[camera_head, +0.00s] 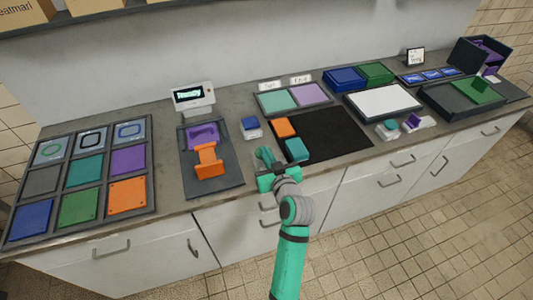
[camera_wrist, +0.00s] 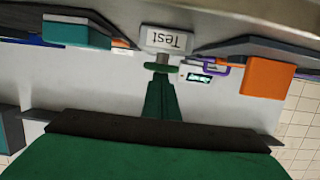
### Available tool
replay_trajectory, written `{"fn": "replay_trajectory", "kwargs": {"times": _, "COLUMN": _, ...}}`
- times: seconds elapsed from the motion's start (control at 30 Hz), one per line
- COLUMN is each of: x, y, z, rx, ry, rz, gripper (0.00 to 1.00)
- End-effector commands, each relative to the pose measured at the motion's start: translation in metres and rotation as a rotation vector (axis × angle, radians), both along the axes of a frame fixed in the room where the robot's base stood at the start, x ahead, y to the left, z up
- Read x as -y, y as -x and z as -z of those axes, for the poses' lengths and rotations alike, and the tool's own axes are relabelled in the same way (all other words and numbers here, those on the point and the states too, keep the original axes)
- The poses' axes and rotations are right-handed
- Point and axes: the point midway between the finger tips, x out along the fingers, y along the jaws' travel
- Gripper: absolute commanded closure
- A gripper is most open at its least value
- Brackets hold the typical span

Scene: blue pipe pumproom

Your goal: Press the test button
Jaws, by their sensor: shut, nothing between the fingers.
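A white plate reading "Test" (camera_wrist: 167,40) is upside down at the top middle of the wrist view. A small grey button-like stub (camera_wrist: 162,58) sits just beside it, right at the tips of my gripper (camera_wrist: 162,69). I cannot tell whether the tips touch the stub or whether it is pushed in. In the head view my green gripper (camera_head: 265,156) is shut and empty, low at the counter's front middle, and mostly hides the test button there. A white display unit (camera_head: 193,96) with green text stands at the back left.
Left of my gripper is a dark tray (camera_head: 226,183) with a purple and an orange part. A small blue-topped box (camera_head: 250,127) stands behind it. Right are a black mat (camera_head: 335,135) and teal block (camera_head: 297,149). A tile rack (camera_head: 46,229) fills the far left.

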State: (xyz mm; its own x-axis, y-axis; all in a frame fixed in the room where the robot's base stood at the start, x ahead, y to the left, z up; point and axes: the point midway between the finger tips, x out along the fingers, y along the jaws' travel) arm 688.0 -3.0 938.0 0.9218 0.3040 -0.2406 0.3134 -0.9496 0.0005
Motion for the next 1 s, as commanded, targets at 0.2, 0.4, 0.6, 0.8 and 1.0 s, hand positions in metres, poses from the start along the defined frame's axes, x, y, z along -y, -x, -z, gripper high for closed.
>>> {"fn": "replay_trajectory", "kwargs": {"times": 0.2, "x": 0.001, "y": 0.000, "z": 0.019, "rx": -0.005, "ry": 0.001, "rz": 0.002, "gripper": 1.00}}
{"fn": "replay_trajectory", "kwargs": {"times": 0.4, "x": 0.003, "y": 0.001, "z": 0.021, "rx": -0.008, "ry": 0.000, "rz": 0.004, "gripper": 1.00}}
{"fn": "replay_trajectory", "kwargs": {"times": 0.6, "x": 0.003, "y": 0.000, "z": 0.011, "rx": -0.006, "ry": 0.001, "rz": 0.004, "gripper": 1.00}}
{"fn": "replay_trajectory", "kwargs": {"times": 0.8, "x": 0.002, "y": 0.000, "z": -0.024, "rx": 0.005, "ry": 0.002, "rz": 0.003, "gripper": 1.00}}
{"fn": "replay_trajectory", "kwargs": {"times": 1.0, "x": 0.013, "y": 0.034, "z": -0.033, "rx": 0.002, "ry": 0.000, "rz": 0.005, "gripper": 1.00}}
